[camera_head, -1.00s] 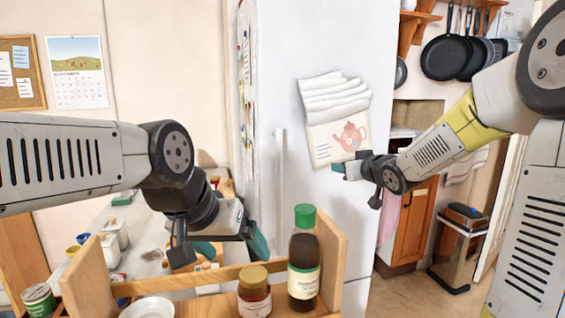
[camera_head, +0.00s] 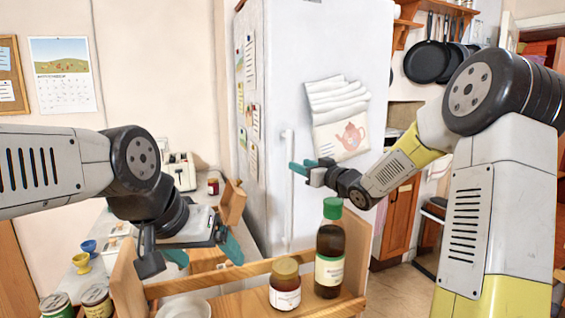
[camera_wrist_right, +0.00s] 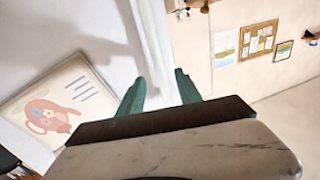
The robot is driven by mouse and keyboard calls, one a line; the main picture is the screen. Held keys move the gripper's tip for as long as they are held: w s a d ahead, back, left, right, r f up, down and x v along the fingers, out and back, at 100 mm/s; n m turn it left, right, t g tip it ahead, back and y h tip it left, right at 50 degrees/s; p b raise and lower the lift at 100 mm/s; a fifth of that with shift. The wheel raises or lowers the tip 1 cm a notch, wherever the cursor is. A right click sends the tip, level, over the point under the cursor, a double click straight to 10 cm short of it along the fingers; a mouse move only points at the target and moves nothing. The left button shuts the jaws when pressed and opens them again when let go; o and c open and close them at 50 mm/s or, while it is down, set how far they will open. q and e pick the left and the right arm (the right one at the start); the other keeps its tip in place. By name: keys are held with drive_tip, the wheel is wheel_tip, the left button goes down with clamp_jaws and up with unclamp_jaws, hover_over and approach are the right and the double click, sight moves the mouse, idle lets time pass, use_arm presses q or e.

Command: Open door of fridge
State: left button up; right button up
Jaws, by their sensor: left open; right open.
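The white fridge (camera_head: 320,60) stands upright in the middle of the head view, its door shut. Its long vertical white handle (camera_head: 289,215) is on the left part of the front. My right gripper (camera_head: 297,168) is open with its teal fingers at the upper part of the handle. In the right wrist view the white bar of the handle (camera_wrist_right: 150,45) runs down between the two open fingers (camera_wrist_right: 160,92); whether they touch it I cannot tell. My left gripper (camera_head: 203,254) is open and empty, low at the left, above the counter and behind the wooden caddy.
A wooden caddy (camera_head: 260,268) with a green-capped bottle (camera_head: 330,255) and a brown jar (camera_head: 285,285) stands in front of the fridge. Cups and a toaster (camera_head: 181,171) are on the counter at left. A teapot-print towel (camera_head: 340,120) hangs on the fridge front.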

drive_tip(key=x, duration=0.7)
drive_tip(key=shift+w, duration=0.25)
drive_tip(key=shift+a+f, duration=0.1)
drive_tip(key=shift+a, duration=0.05)
clamp_jaws()
idle(1.0)
